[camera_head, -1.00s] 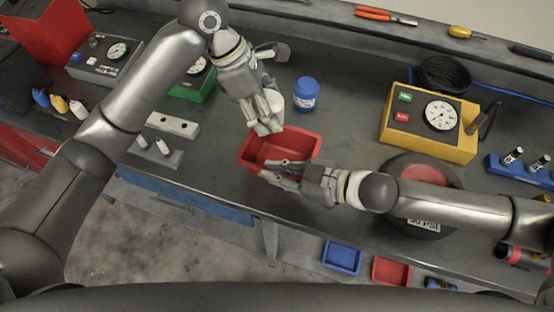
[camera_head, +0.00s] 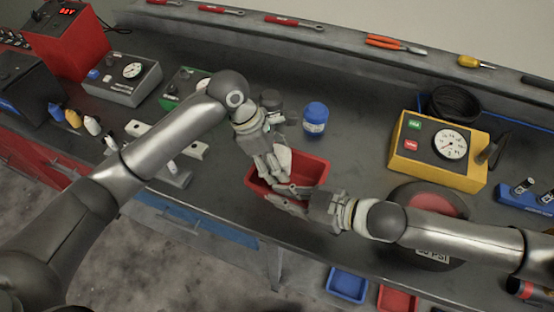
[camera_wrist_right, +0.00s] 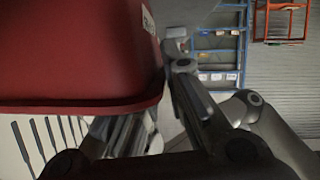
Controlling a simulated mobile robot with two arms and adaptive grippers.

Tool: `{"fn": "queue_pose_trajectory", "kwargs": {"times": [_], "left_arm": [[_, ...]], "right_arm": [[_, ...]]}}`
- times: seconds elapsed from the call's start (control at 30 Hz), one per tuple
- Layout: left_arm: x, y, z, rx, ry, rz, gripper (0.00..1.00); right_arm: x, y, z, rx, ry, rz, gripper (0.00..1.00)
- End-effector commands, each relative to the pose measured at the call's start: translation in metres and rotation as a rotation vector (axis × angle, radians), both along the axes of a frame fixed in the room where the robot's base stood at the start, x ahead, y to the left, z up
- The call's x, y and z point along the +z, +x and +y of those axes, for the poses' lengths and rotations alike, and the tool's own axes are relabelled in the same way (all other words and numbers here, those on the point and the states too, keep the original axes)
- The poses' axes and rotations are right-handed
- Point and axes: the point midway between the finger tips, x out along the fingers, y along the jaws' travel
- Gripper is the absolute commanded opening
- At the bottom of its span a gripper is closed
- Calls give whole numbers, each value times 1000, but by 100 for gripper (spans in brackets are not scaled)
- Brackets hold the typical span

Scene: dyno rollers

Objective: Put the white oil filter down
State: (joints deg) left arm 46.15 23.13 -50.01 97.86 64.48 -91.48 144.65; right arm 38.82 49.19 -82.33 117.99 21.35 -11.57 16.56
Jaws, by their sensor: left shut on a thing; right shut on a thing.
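The white oil filter (camera_head: 283,157) shows partly between the fingers of my left gripper (camera_head: 272,165). This gripper is shut on it, and the fingers cover much of it. They are over the far inside of the red bin (camera_head: 315,170); whether the filter touches the bin's floor I cannot tell. My right gripper (camera_head: 290,198) is shut on the near side of the red bin. In the right wrist view the red bin (camera_wrist_right: 75,50) fills the upper left, with its rim at the fingers.
A blue-capped jar (camera_head: 315,118) stands behind the bin. A yellow gauge box (camera_head: 440,150) and a round dark item with a red top (camera_head: 430,203) are to the right. A grey metal stand (camera_head: 172,176) is left. The bench's front edge is close to the bin.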

Motion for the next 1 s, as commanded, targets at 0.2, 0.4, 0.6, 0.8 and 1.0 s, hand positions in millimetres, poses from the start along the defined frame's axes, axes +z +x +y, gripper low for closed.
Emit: {"fn": "queue_pose_trajectory", "kwargs": {"times": [0.2, 0.4, 0.6, 0.8, 1.0], "left_arm": [[-6, 0, -1, -1, -2, 0, 27], [-11, 0, -1, -1, -2, -1, 27], [-11, 0, 0, -1, -1, 0, 68], [-11, 0, 0, 0, 0, 0, 68], [2, 1, 0, 0, 0, -3, 68]], "right_arm": [[0, 0, 0, -1, -1, 1, 0], [0, 0, 0, -1, -1, 1, 0], [0, 0, 0, -1, -1, 1, 0], [0, 0, 0, -1, -1, 1, 0], [0, 0, 0, -1, -1, 1, 0]]}}
